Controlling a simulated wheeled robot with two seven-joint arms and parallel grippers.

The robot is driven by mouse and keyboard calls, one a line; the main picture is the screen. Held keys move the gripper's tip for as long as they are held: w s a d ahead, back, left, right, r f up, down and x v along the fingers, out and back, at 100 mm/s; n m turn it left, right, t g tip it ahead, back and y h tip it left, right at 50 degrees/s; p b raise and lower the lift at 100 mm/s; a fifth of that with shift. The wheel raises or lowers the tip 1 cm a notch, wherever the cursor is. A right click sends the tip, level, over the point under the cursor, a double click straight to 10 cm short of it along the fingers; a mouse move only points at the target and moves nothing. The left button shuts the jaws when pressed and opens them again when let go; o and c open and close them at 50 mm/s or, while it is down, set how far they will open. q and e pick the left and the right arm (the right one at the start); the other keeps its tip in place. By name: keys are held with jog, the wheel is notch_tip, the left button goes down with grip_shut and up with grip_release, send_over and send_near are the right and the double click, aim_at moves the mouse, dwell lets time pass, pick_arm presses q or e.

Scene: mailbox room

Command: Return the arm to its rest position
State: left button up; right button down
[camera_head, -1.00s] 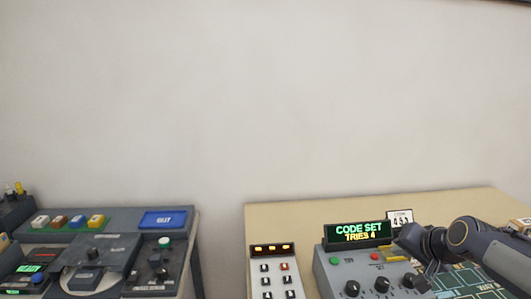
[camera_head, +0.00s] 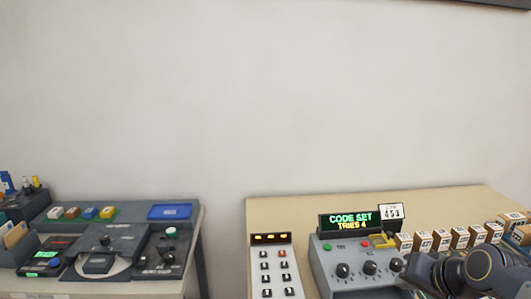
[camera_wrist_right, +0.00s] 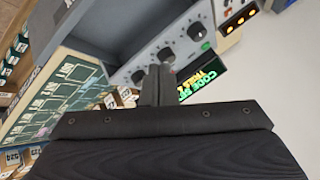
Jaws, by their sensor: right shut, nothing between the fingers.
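My right gripper (camera_head: 424,270) is low at the right in the head view, in front of the right end of the grey control box (camera_head: 328,268). In the right wrist view its dark fingers (camera_wrist_right: 157,84) are together, with nothing between them. The box's knobs and lit display show beyond the fingers there. The display (camera_head: 346,218) reads CODE SET, TRIES 4. My left gripper is in neither view.
A keypad (camera_head: 265,268) stands left of the control box on the pale table (camera_head: 290,207). Several small labelled boxes (camera_head: 441,239) line the table at right. A grey desk with a console (camera_head: 107,244) is at left. The wall above is bare.

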jog(key=s+a+f+n+g, duration=0.1)
jog(key=s+a+f+n, duration=0.1)
jog(key=s, duration=0.8)
jog(key=s+a+f+n+g+y, duration=0.1)
jog(key=s+a+f, duration=0.3)
jog(key=s, duration=0.6)
jog(key=shift+a+f+n+g+y+p, duration=0.25)
jog(key=shift+a+n+p, duration=0.2)
jog(key=shift+a, duration=0.6)
